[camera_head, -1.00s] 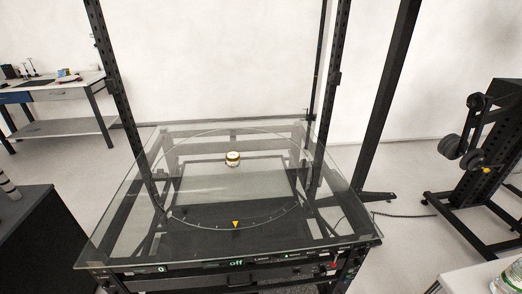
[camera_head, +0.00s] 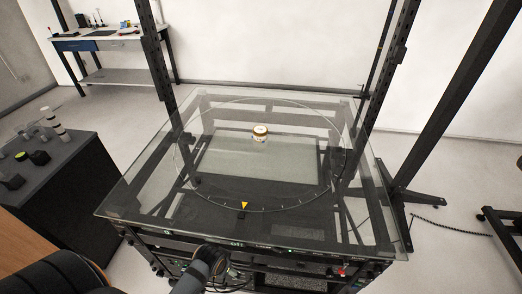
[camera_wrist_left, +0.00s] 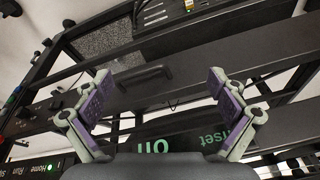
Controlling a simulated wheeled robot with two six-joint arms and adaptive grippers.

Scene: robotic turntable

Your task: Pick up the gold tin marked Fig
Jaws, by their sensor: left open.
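A small gold tin (camera_head: 260,134) with a pale band sits upright on the glass turntable top (camera_head: 215,130), toward the back of the marked circle. Its marking is too small to read. My left gripper shows in the left wrist view (camera_wrist_left: 160,95), with its two purple-padded fingers spread wide and nothing between them. It is in front of the turntable's lower frame and front panel, apart from the tin. In the head view, part of my left arm shows at the bottom edge. My right gripper is not in view.
Upright dark posts (camera_head: 157,60) flank the turntable at the back left and right. A yellow pointer (camera_head: 244,205) marks the front of the circle. A dark cabinet (camera_head: 75,165) with small items stands at left, and a workbench (camera_head: 100,40) is behind. The glass around the tin is clear.

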